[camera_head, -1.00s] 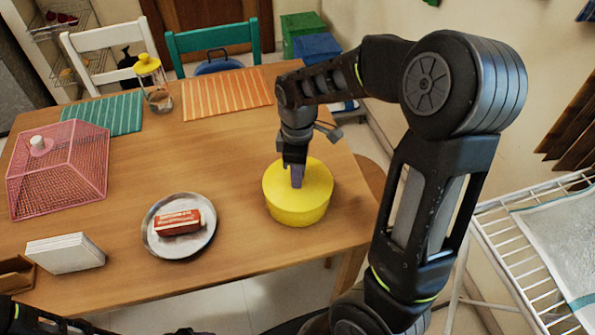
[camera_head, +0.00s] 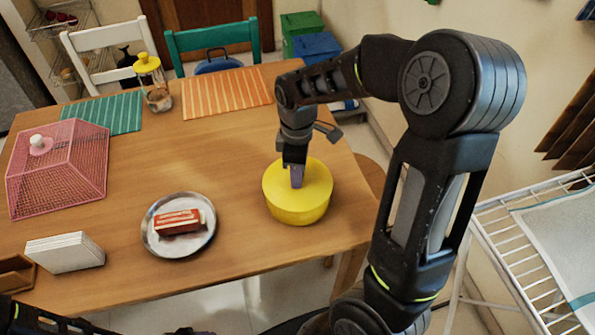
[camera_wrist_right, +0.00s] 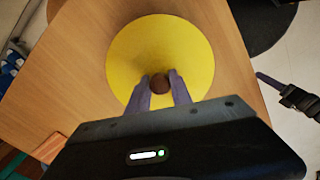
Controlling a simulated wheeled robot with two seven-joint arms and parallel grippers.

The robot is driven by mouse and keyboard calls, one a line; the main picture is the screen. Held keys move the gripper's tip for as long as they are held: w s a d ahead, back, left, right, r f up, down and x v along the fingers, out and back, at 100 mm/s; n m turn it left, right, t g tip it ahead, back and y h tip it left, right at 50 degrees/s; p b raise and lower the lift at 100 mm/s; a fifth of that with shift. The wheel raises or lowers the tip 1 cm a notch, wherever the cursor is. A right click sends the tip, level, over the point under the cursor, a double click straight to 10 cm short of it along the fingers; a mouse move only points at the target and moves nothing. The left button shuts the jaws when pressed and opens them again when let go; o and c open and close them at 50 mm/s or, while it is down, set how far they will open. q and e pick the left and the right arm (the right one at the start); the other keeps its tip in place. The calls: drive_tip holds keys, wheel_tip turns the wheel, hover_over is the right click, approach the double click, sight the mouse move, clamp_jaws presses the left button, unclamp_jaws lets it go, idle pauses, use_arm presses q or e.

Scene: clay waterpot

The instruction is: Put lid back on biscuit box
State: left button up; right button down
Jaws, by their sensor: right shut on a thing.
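The yellow round biscuit box (camera_head: 298,212) stands on the wooden table near its right edge. Its yellow lid (camera_head: 316,180) sits on top and looks level; I cannot tell whether it is fully pressed down. In the right wrist view, the lid (camera_wrist_right: 190,50) is a yellow disc with a small brown knob (camera_wrist_right: 160,84) in its middle. My right gripper (camera_wrist_right: 158,88) is over the lid with its purple fingers shut on the knob. In the head view, this gripper (camera_head: 296,180) points straight down at the lid's centre.
A metal plate (camera_head: 160,247) with a red-and-white packet (camera_head: 178,222) lies left of the box. A pink mesh cover (camera_head: 60,175), white napkin stack (camera_head: 66,252) and yellow-lidded jar (camera_head: 152,80) stand farther left. The table between plate and box is clear.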

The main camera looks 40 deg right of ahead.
idle(0.4)
drive_tip(key=c, duration=0.6)
unclamp_jaws()
drive_tip(key=shift+r+p, duration=0.45)
drive_tip(key=shift+r, duration=0.05)
drive_tip(key=shift+r+p, duration=2.4)
drive_tip(key=shift+r, duration=0.6)
drive_tip(key=shift+c, duration=0.5)
clamp_jaws()
